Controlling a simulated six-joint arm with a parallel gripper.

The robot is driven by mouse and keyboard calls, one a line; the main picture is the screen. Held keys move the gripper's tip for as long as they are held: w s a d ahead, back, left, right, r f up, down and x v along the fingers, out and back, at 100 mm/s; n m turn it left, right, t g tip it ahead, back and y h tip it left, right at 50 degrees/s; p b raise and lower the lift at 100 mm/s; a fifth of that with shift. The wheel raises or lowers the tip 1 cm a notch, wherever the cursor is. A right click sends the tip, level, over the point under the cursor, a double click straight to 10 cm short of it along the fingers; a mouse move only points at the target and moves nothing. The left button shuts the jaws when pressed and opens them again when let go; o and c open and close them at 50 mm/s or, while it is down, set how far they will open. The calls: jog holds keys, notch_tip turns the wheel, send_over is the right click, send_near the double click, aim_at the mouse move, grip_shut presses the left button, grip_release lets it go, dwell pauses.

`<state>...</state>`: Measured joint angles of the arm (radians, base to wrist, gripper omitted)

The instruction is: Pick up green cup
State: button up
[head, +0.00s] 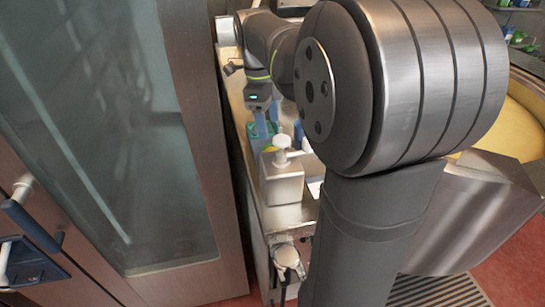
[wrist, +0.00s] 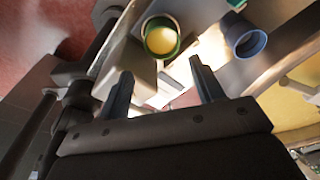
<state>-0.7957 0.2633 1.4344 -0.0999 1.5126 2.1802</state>
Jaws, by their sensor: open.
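The green cup (wrist: 162,37) is at the top middle of the wrist view, with a green rim and a pale yellow inside. My gripper (wrist: 161,69) is open and empty, its two fingers apart. The cup lies beyond the fingertips, in line with the gap between them, and not between the fingers. In the head view my gripper (head: 265,128) points down over the narrow counter. Green shows around its fingertips there, but the fingers partly cover it, and I cannot tell its exact distance from them.
A blue cup (wrist: 246,39) stands to the right of the green cup. A pale box-shaped container with a white top (head: 282,182) stands on the counter, close to the gripper. A cabinet with a glass door (head: 120,130) borders the left. My arm hides much of the right.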

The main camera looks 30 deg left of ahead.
jog(key=f, duration=0.6)
jog(key=d+f, duration=0.1)
jog(key=f, duration=0.3)
jog(key=shift+w, duration=0.25)
jog(key=c, duration=0.9)
jog(key=shift+o, duration=0.2)
jog(key=shift+r, duration=0.1)
notch_tip(320, 180, up, 10)
jog(key=shift+w, duration=0.1)
